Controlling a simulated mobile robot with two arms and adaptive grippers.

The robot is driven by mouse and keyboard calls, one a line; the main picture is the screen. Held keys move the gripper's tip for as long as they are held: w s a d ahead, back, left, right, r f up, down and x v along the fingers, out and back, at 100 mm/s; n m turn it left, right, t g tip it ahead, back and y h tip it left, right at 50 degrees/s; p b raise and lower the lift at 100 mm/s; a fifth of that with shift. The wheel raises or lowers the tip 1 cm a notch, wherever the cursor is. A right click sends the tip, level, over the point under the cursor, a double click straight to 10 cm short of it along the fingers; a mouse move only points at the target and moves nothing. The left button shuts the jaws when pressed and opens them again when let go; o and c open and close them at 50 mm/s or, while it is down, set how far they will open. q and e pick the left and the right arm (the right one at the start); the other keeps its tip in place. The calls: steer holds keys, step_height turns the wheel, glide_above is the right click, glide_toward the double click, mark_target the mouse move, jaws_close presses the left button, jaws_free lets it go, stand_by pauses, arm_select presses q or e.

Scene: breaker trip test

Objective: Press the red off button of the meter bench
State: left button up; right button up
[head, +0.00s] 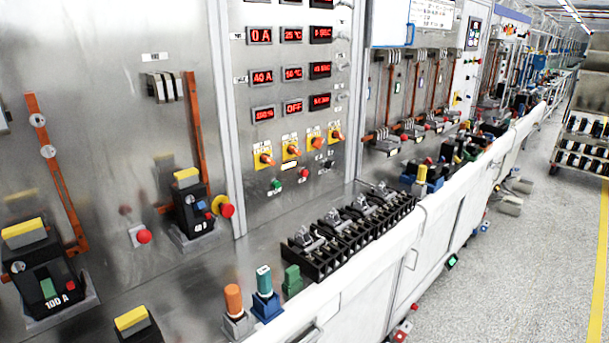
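The meter bench panel (265,190) carries rows of red lit digital displays (292,72), one of them reading OFF. Below the displays is a row of yellow switch plates with orange knobs (292,150). Under these knobs a small red button (304,173) sits to the right of a green button (276,185). A larger red button on a pale plate (143,236) is on the metal wall further left. A red and yellow knob (224,207) is beside a black breaker. Neither of my grippers is in view, and nothing covers these buttons.
A black breaker (193,212) and a 100 A breaker (50,285) stand at left. A row of black open-top units (350,232) lies on the bench below the panel, near orange, blue and green plugs (264,283). The aisle floor (500,265) is largely clear.

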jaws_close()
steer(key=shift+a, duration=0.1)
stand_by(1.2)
